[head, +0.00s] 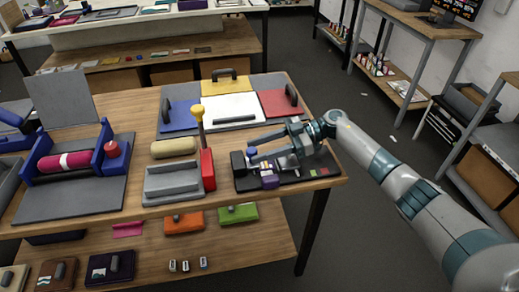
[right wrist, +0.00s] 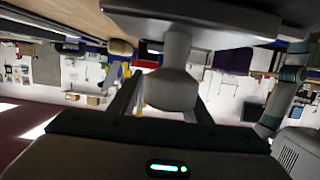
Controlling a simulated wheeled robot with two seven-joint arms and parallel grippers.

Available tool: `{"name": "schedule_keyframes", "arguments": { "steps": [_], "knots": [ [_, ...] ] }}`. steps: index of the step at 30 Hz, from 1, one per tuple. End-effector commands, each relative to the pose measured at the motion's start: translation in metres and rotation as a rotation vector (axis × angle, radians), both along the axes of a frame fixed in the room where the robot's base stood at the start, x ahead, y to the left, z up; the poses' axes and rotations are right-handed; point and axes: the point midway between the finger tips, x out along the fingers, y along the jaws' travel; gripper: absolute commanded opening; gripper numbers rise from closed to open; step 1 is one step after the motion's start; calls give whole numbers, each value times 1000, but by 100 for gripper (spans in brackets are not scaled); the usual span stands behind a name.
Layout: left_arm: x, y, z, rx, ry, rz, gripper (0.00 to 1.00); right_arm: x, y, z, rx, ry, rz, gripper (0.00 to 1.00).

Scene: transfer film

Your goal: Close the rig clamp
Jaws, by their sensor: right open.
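The rig (head: 290,180) is a dark base plate at the right end of the wooden table. It carries a black block (head: 238,163), a purple block (head: 269,180), a small blue knob (head: 252,152) and grey parts that I take for the clamp. My right gripper (head: 274,143) is open and reaches left over the rig, hiding part of it. In the right wrist view a pale grey rounded post (right wrist: 172,85) stands between the spread fingers. I cannot tell whether they touch it, or how far the clamp is open. My left gripper is not in view.
Left of the rig stand a red post with a yellow knob (head: 198,112) and a grey tray (head: 172,183). Behind are blue, yellow, white and red panels (head: 233,108). A roller stand (head: 75,162) is at the left. The floor right of the table is mostly open.

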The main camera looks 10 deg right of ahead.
Motion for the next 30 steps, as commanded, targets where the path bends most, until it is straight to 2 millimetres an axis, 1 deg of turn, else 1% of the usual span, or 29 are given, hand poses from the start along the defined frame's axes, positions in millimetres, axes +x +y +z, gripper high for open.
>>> {"name": "schedule_keyframes", "arguments": {
  "steps": [5, 8, 11, 19, 21, 22, 24, 30],
  "knots": [
    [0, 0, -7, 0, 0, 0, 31, 0, -15, 1, -1, 0, -2, 44],
    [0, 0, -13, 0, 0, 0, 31, 0, -29, 4, -3, 0, -2, 44],
    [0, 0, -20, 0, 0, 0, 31, 1, -46, 8, -2, -2, -3, 44],
    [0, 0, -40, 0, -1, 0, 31, 1, -99, 21, -2, -1, -4, 44],
    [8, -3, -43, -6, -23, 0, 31, 1, -114, 24, -2, -1, -5, 44],
    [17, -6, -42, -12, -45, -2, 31, 1, -118, 26, -1, -2, -3, 44],
    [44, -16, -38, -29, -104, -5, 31, 1, -127, 29, -1, -1, -4, 44],
    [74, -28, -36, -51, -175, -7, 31, 1, -151, 36, 0, 0, -2, 44]
  ]
}}
